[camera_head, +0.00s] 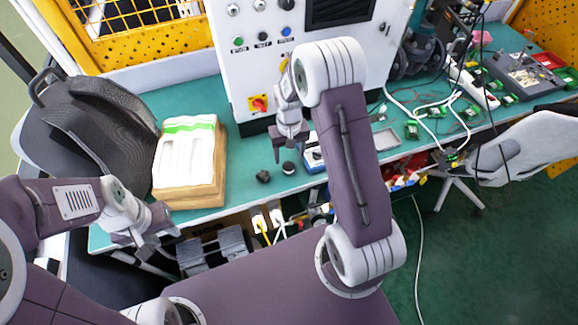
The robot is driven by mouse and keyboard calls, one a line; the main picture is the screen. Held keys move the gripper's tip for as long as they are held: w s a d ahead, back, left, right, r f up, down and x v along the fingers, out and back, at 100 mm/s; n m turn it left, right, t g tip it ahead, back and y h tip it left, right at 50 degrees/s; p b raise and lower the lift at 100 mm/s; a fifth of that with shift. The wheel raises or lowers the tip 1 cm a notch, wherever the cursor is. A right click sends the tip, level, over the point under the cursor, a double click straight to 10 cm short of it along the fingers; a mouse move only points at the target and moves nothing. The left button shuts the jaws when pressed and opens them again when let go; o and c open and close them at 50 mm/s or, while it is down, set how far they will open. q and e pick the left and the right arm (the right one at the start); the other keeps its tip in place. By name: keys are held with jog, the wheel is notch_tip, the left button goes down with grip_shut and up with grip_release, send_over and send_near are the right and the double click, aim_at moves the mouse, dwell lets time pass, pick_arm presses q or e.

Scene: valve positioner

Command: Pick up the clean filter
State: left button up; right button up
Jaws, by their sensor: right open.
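Two small dark round pieces lie on the teal bench: a black one (263,177) on the left and a dark one with a lighter rim (289,168) to its right. They are too small for me to tell which, if either, is the clean filter. My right gripper (288,152) is open and points down just above and behind these pieces, with nothing visible between its fingers. My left gripper (155,240) is low at the left, by the bench's front edge and below the cardboard box. I cannot make out its jaw opening.
An open cardboard box (205,185) with white and green contents stands at the left of the bench (235,165). A white control cabinet (240,75) rises behind. A blue-and-white device (313,160) is right of the pieces, partly hidden by my arm. Cables and boards clutter the right; chairs stand at both sides.

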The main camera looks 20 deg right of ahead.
aim_at(288, 165)
jog(key=f, duration=0.5)
jog(key=shift+s+a+f, duration=0.2)
jog(key=shift+a+f, duration=0.05)
jog(key=shift+f, duration=0.15)
jog(key=shift+s+r, duration=0.1)
jog(key=shift+s, duration=0.05)
jog(key=c, duration=0.7)
grip_shut()
jog(key=shift+r, duration=0.45)
jog(key=r, duration=0.3)
jog(key=shift+w+r, duration=0.1)
jog(key=shift+w, duration=0.1)
jog(key=s+d+r, duration=0.5)
jog(key=s+r, duration=0.2)
jog(key=s, duration=0.3)
jog(key=shift+s, duration=0.4)
jog(key=shift+s+d+f, duration=0.1)
